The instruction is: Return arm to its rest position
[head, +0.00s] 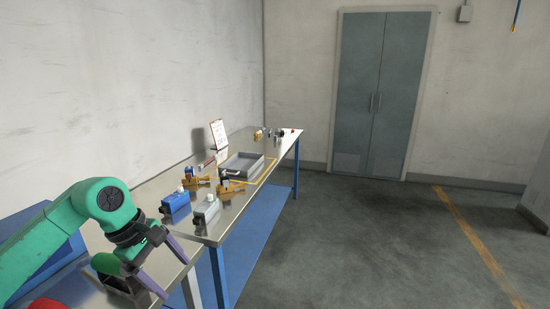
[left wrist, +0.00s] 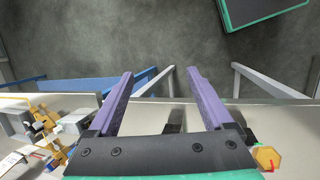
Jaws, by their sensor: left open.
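My left arm in green comes in from the left in the head view. Its gripper (head: 177,280) has two purple fingers spread apart with nothing between them. It is near the front edge of the metal workbench (head: 140,195), at the near end. In the left wrist view the open fingers (left wrist: 161,71) point out past the bench edge over the floor. My right gripper is not in view.
On the bench stand a blue device (head: 175,206), a grey device (head: 206,210), brass fittings (head: 229,187) and a grey tray (head: 235,170). A yellow hexagonal thing (left wrist: 266,157) lies near the gripper's right side in the wrist view. The floor (head: 340,240) right of the bench is clear.

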